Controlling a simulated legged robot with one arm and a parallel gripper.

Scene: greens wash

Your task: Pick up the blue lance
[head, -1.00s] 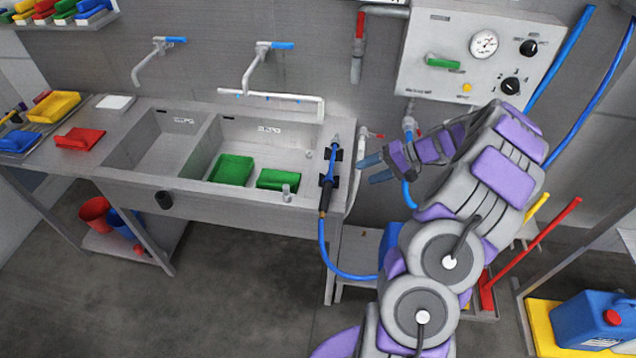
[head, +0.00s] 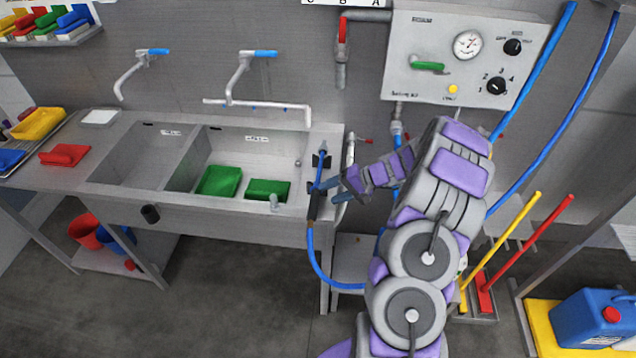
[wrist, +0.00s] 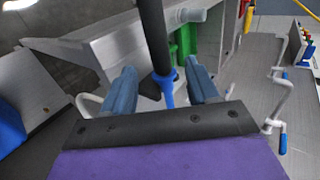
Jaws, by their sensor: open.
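The blue lance (head: 321,168) rests upright-leaning in black clips at the right end of the sink unit, with a dark grip (head: 314,207) and a blue hose hanging below. My gripper (head: 336,190) is just to the right of the lance in the head view. In the wrist view, my gripper (wrist: 160,92) is open, and the lance's black grip (wrist: 153,35) and blue part (wrist: 166,92) lie between the two blue fingers. I cannot tell whether either finger touches it.
The double sink (head: 240,145) holds two green items (head: 219,181). A control panel (head: 455,55) is on the wall behind my arm. A blue hose (head: 323,275) loops below the sink. Red and yellow handles (head: 540,230) stand at the right.

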